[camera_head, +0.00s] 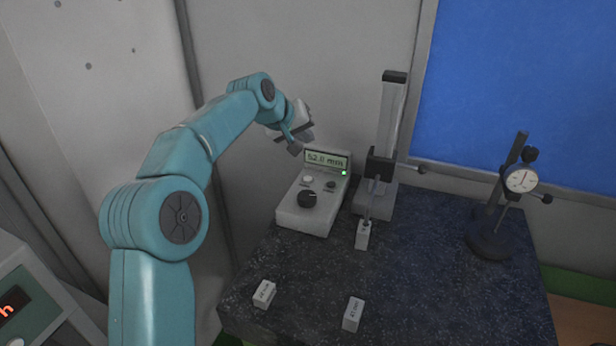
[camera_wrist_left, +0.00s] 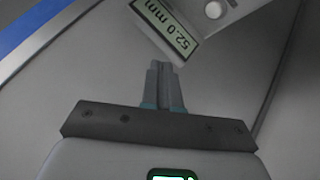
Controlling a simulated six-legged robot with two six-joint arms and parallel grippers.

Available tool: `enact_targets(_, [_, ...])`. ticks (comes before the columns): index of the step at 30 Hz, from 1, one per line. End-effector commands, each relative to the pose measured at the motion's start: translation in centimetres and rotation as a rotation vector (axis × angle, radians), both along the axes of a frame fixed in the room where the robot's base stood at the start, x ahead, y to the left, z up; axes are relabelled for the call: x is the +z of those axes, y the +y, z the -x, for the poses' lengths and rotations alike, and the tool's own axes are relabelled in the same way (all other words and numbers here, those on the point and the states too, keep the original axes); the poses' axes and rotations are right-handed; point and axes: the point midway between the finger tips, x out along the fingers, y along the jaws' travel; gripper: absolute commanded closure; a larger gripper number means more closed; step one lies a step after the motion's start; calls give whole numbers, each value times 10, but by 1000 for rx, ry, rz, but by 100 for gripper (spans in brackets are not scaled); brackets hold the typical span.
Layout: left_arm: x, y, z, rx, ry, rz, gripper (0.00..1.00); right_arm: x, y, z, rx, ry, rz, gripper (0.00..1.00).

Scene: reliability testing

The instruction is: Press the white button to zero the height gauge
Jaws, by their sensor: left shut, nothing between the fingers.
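The gauge's control box (camera_head: 290,217) stands at the back left of the dark stone plate, with a lit display (camera_head: 327,160) reading 52.0 mm. The white button (camera_head: 308,179) is on its sloped face, left of a small dark button and above a black knob. The white button also shows at the top of the left wrist view (camera_wrist_left: 214,10). The height gauge column (camera_head: 393,120) stands right of the box, its probe down at a small white block (camera_head: 363,236). My left gripper (camera_head: 296,148) is shut and empty, above and behind the box, apart from the button. My right gripper is out of view.
Two small marked blocks lie on the front of the stone plate (camera_head: 420,290), one at left (camera_head: 264,294) and one in the middle (camera_head: 353,314). A dial indicator on a stand (camera_head: 490,240) is at right. A wall is close behind.

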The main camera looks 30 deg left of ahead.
Motion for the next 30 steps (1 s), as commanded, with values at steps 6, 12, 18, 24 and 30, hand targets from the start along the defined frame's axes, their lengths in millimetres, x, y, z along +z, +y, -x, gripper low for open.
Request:
enact_targets(6, [-2,0,1,0,0,0,100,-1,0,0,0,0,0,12])
enact_targets(12, [-17,1,0,-1,1,0,100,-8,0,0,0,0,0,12])
enact_targets(18, [-49,2,-2,0,0,0,100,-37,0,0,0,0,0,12])
enact_targets(24, [-76,3,-3,-1,1,0,100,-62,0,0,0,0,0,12])
enact_targets(30, [-89,3,-3,1,-1,0,100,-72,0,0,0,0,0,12])
